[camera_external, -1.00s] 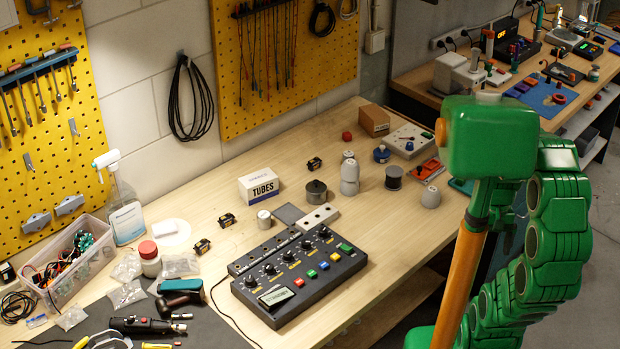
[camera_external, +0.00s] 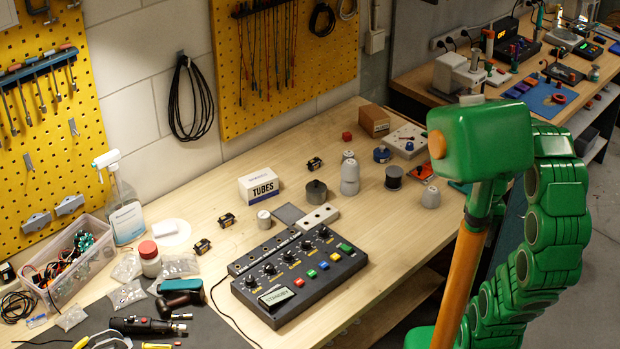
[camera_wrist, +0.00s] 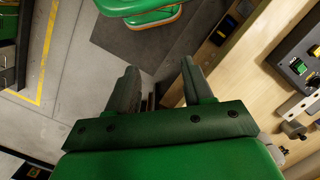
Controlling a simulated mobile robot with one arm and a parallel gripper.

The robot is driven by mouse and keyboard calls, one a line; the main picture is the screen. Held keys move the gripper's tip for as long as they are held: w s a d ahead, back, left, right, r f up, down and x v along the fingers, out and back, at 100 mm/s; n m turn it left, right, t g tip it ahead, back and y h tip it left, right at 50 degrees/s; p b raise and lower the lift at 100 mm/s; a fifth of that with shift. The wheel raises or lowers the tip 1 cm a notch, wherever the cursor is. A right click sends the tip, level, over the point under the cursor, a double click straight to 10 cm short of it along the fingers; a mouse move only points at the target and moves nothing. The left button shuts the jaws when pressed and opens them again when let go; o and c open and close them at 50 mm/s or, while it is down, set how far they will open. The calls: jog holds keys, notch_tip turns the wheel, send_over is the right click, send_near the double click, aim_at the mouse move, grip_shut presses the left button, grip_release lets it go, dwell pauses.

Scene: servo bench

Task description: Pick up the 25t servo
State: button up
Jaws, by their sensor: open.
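Several small black servos with yellowish labels lie on the wooden bench. One servo (camera_external: 314,163) is right of the tubes box, another servo (camera_external: 226,220) is left of a grey cylinder, and a third servo (camera_external: 201,247) is nearer the front. Their markings are too small to tell which is the 25t. My gripper (camera_wrist: 158,66) is open and empty in the wrist view, its fingers over the floor and the bench's edge, away from the servos. In the external view my green arm is at the right and my fingers cannot be made out.
A dark servo tester (camera_external: 298,273) with knobs and coloured buttons fills the bench's front middle. A white tubes box (camera_external: 259,187), grey cylinders (camera_external: 349,181) and a dark spool (camera_external: 393,178) stand behind it. A bin (camera_external: 72,262) and spray bottle (camera_external: 125,212) are left. The bench's right front is clear.

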jog(key=w+a+m+g+y, duration=0.2)
jog(key=w+a+y, duration=0.1)
jog(key=w+a, duration=1.45)
jog(key=m+g+y, duration=0.5)
jog(key=g, duration=0.1)
send_near(201, 242)
jog(key=shift+s+a+f, duration=0.15)
jog(key=shift+s+f, duration=0.25)
jog(key=shift+s, duration=0.15)
jog(key=shift+s+a+f+m, duration=0.3)
jog(key=shift+a+f, duration=0.05)
jog(key=shift+a, duration=0.2)
jog(key=shift+x, duration=3.75)
jog(key=shift+s+r, duration=0.1)
jog(key=shift+r, duration=0.05)
grip_shut()
